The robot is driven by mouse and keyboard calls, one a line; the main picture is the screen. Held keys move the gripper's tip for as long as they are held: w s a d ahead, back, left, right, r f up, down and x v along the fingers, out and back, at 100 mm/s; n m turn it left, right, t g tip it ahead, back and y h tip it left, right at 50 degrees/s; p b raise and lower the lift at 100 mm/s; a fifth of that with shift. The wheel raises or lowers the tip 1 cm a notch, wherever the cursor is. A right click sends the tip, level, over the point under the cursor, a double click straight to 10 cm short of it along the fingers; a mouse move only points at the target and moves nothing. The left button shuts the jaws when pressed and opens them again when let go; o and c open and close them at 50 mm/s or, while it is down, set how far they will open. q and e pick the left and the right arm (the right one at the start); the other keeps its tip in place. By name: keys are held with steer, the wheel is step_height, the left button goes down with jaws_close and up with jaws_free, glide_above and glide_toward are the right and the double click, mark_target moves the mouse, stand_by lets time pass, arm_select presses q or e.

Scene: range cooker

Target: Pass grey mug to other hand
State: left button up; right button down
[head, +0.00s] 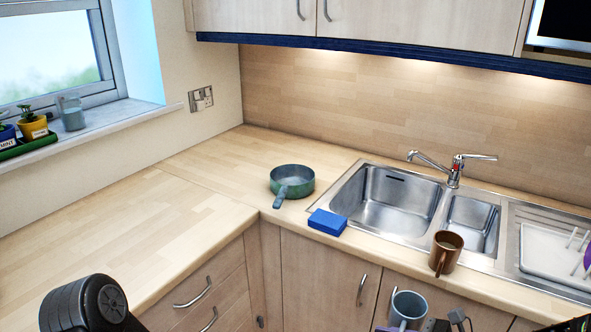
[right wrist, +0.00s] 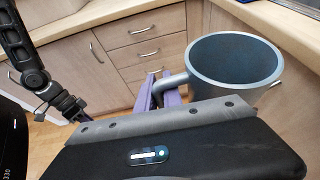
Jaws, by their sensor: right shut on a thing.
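The grey mug (head: 409,306) is at the bottom of the head view, in front of the sink cabinets. It is held in the air, opening up, and looks empty. In the right wrist view the mug (right wrist: 235,70) is large, with its handle toward the left. The purple fingers of my right gripper (right wrist: 164,92) are shut on the handle; the grey wrist plate hides part of them and the mug's lower side. A black part of my left arm shows at the lower left of the head view; my left gripper is not visible.
A brown mug (head: 446,252) stands at the sink's front edge. A blue sponge (head: 327,222) and a green pan (head: 292,181) are on the worktop left of the sink (head: 388,199). The left worktop (head: 130,225) is clear. Drawers (right wrist: 140,50) are below it.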

steer(key=shift+d, duration=0.2)
